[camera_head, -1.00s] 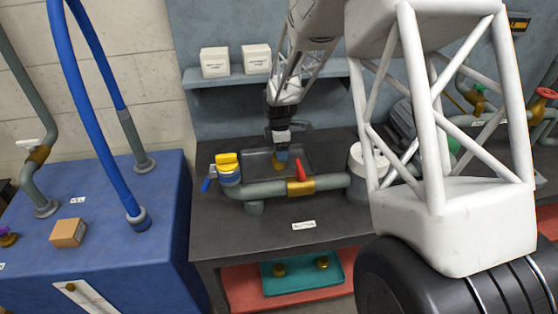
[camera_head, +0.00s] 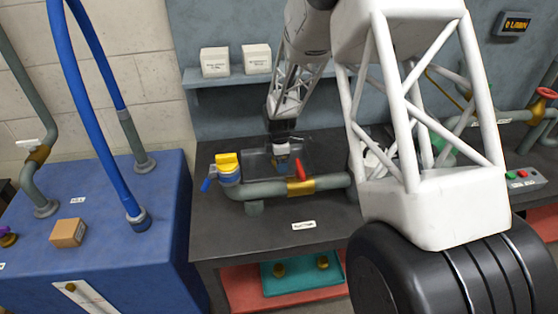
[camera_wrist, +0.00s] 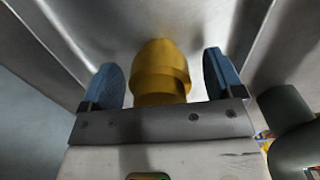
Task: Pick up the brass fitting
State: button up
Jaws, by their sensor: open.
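In the wrist view, the brass fitting (camera_wrist: 160,72) is a rounded golden piece with a stepped collar. It stands in a grey metal tray (camera_wrist: 60,35) and lies between the two blue fingers of my gripper (camera_wrist: 165,82). A gap shows on each side, so the fingers are open and not touching it. In the head view, my gripper (camera_head: 283,164) points down into the tray (camera_head: 254,160) on the dark workbench. There the fitting is mostly hidden by the fingers.
A grey pipe (camera_head: 262,189) with a yellow-topped valve (camera_head: 228,162) and a red-handled brass valve (camera_head: 301,187) runs just in front of the tray. A shelf with two white boxes (camera_head: 215,62) is behind. A teal tray (camera_head: 300,277) with two brass pieces sits below.

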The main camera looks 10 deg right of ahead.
dwell(0.4)
jog(key=c, duration=1.3)
jog(key=shift+r, duration=0.1)
jog(key=shift+r, duration=4.95)
